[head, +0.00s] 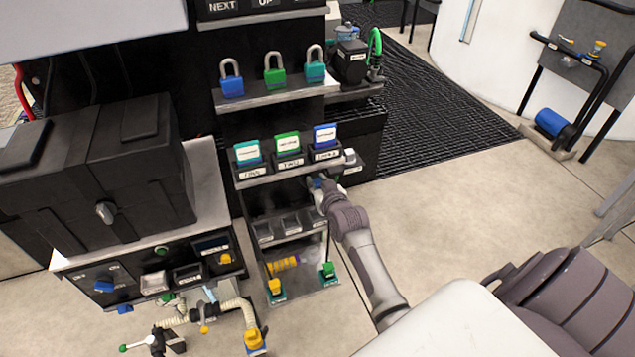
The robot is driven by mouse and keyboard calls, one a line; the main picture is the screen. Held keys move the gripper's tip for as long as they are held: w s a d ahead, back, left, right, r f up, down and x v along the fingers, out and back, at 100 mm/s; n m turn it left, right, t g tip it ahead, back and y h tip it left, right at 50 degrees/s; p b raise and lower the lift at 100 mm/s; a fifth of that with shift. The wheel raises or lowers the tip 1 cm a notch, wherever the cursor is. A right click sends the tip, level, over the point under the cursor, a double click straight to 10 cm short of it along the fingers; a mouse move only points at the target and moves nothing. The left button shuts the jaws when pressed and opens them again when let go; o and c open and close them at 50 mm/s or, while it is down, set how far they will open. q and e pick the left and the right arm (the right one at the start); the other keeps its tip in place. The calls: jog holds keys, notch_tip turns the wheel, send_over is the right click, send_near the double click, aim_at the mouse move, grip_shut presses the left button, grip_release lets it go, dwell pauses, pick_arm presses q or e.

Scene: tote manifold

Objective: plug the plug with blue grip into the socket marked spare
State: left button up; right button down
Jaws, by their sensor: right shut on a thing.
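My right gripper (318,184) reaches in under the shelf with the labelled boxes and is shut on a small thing. A bit of blue shows at its fingertips, which fits the plug with blue grip (316,182); most of it is hidden by the fingers and shelf. Plugs with yellow grips (275,287) and a green grip (328,270) stand at the bottom of the rack. I cannot read any label as spare, so I cannot tell which socket it is. My left gripper is not in view.
The narrow rack carries padlocks (274,76) on its upper shelf and boxes with coloured cards (288,146) below. A black case (105,175) sits on a bench at left, with hoses and a yellow-ended connector (254,340) below. Open floor (470,190) lies to the right.

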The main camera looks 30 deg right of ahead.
jog(key=shift+f+b, duration=2.4)
jog(key=shift+f, duration=1.4)
jog(key=c, duration=0.9)
grip_release()
jog(key=shift+o, duration=0.2)
jog(key=v, duration=1.2)
